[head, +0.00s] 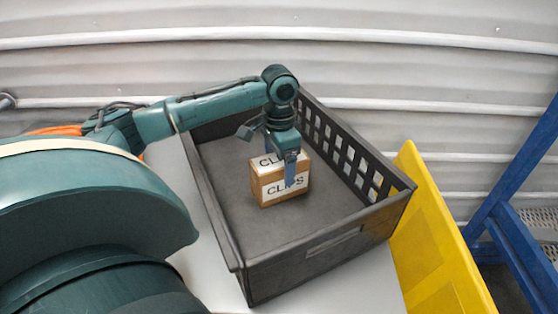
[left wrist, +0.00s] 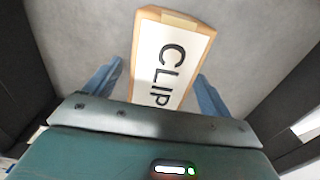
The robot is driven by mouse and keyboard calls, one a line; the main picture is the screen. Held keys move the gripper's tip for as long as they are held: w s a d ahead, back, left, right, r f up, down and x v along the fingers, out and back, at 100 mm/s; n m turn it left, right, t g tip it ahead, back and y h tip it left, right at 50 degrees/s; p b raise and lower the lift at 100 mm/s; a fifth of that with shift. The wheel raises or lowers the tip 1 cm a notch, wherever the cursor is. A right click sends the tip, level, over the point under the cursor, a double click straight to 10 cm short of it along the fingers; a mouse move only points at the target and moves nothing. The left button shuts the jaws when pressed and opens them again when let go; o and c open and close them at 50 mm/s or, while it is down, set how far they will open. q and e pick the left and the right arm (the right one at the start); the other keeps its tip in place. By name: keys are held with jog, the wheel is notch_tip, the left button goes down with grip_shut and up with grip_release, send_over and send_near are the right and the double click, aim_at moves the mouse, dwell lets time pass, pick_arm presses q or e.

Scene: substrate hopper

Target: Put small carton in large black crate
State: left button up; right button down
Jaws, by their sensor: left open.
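The small carton (head: 272,190) is a brown box with white labels reading "CLIPS". It is inside the large black crate (head: 316,262), near the middle, and appears to stand on the crate's floor. My left gripper (head: 285,178) reaches down into the crate over the carton. In the left wrist view the carton (left wrist: 170,60) lies between the two blue fingers (left wrist: 152,88), one on each side. The jaws are open, and a gap shows beside the finger on the right. The carton's lower end is hidden by the gripper body. My right gripper is not in view.
The crate stands on a light grey surface (head: 205,262). Its walls rise around my left gripper, with a slotted wall on the right. A yellow panel (head: 425,235) is just right of the crate, and a blue frame (head: 515,170) stands farther right. Crate floor around the carton is clear.

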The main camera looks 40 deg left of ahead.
pick_arm(q)
notch_tip(320, 180, up, 12)
dwell(0.6)
dwell(0.4)
